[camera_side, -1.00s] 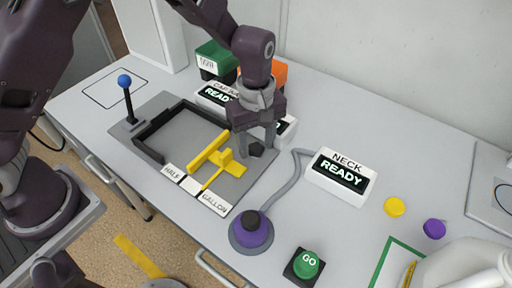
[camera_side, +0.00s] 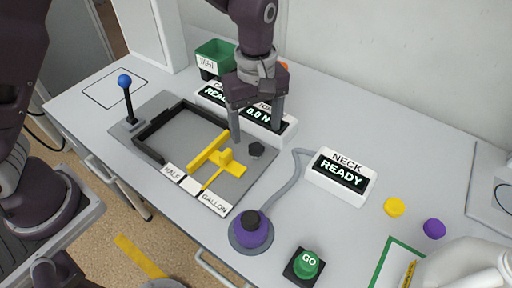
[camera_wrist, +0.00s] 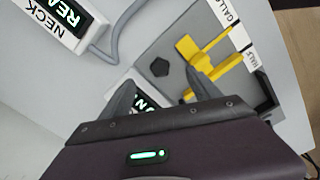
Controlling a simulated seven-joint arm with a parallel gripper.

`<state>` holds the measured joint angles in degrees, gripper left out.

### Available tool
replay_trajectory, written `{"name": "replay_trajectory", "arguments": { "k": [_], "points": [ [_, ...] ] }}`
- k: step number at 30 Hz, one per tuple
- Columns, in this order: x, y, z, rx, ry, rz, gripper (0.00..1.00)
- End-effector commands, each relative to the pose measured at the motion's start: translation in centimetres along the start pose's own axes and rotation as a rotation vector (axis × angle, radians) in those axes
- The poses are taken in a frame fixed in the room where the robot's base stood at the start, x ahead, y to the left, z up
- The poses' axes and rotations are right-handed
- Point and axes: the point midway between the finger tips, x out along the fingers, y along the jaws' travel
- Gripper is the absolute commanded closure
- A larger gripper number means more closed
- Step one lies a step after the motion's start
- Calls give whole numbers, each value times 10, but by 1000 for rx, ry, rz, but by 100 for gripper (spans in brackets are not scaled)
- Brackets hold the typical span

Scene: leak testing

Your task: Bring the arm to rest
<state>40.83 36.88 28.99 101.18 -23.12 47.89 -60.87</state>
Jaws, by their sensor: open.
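My gripper (camera_side: 256,134) is open and empty above the right back part of the grey fixture plate, over the black knob (camera_side: 256,149). Its two fingers hang down apart, and in the wrist view my gripper (camera_wrist: 160,88) shows nothing between them. The yellow stop (camera_side: 226,160) lies on the plate, in front of and left of the fingers. The fixture plate (camera_side: 180,128) has a black frame and labels reading HALF and GALLON. The fingers partly cover a display (camera_side: 268,118) behind them.
A blue-knobbed lever (camera_side: 125,81) stands at the plate's left. The NECK READY display (camera_side: 342,176), purple plug (camera_side: 251,232), green GO button (camera_side: 307,263), and yellow (camera_side: 394,206) and purple caps (camera_side: 434,229) lie right. A green bin (camera_side: 215,58) stands behind. A white jug (camera_side: 465,265) is at lower right.

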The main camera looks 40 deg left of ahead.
Motion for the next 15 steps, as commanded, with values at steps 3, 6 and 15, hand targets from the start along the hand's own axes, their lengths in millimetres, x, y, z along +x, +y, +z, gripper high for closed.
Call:
{"name": "replay_trajectory", "arguments": {
  "k": [3, 6, 15],
  "points": [
    [0, 0, 0, 0, 0, 0, 28],
    [0, 0, 0, 0, 0, 0, 28],
    [-120, -83, -24, 321, -59, 199, 28]
  ]
}}
